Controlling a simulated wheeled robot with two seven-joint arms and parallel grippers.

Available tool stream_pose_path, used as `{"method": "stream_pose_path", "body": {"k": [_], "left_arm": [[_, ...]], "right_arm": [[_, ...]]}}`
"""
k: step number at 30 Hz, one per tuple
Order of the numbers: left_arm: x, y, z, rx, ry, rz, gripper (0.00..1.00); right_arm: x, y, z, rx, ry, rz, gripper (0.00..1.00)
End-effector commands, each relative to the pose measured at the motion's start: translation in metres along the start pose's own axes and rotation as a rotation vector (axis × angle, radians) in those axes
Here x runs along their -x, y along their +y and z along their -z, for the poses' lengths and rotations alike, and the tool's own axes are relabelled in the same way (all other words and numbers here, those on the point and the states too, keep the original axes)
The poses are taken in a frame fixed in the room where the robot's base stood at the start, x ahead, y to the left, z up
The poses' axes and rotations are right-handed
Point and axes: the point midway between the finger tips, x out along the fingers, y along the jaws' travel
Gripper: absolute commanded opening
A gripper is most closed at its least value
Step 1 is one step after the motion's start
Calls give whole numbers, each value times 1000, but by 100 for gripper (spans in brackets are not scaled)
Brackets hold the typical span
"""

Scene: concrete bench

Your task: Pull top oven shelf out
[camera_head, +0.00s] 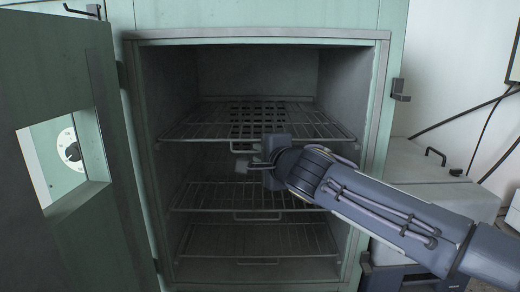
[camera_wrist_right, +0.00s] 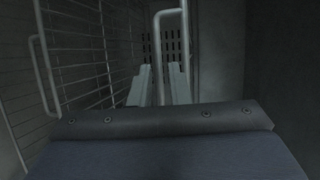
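The top oven shelf (camera_head: 205,130) is a wire rack inside the open oven, with a wire handle (camera_head: 244,149) at its front edge. My right gripper (camera_head: 256,166) is in front of the oven, at or just below that handle. In the right wrist view, its two pale fingers (camera_wrist_right: 160,85) stand apart, so it is open. A wire handle loop (camera_wrist_right: 184,45) overlaps the fingers there, with part of it showing in the gap between them; I cannot tell whether it touches. My left gripper is not in view.
A middle shelf (camera_head: 200,197) and a bottom shelf (camera_head: 215,240), each with a front handle, sit below. The oven door (camera_head: 60,120) stands open at the left. A grey box (camera_head: 430,178) stands to the right, with cables on the wall.

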Motion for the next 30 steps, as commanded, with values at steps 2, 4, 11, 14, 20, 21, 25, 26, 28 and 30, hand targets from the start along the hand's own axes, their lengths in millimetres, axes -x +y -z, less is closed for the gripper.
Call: {"method": "stream_pose_path", "body": {"k": [2,4,11,14,20,21,25,26,28,30], "left_arm": [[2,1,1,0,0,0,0],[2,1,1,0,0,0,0],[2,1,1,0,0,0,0],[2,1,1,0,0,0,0],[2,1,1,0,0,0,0],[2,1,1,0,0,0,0],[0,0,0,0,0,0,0],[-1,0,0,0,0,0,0],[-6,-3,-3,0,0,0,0],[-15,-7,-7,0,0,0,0]], "right_arm": [[-5,0,0,0,0,-1,16],[-6,0,0,-1,0,0,16],[-6,0,0,0,1,0,14],[-6,0,0,0,1,0,0],[-6,1,0,0,1,-1,0],[-6,1,0,0,1,-1,0],[-6,2,0,0,1,0,0],[-5,2,0,1,0,0,0],[-2,5,-2,1,0,1,0],[4,8,-4,1,0,2,0]]}}
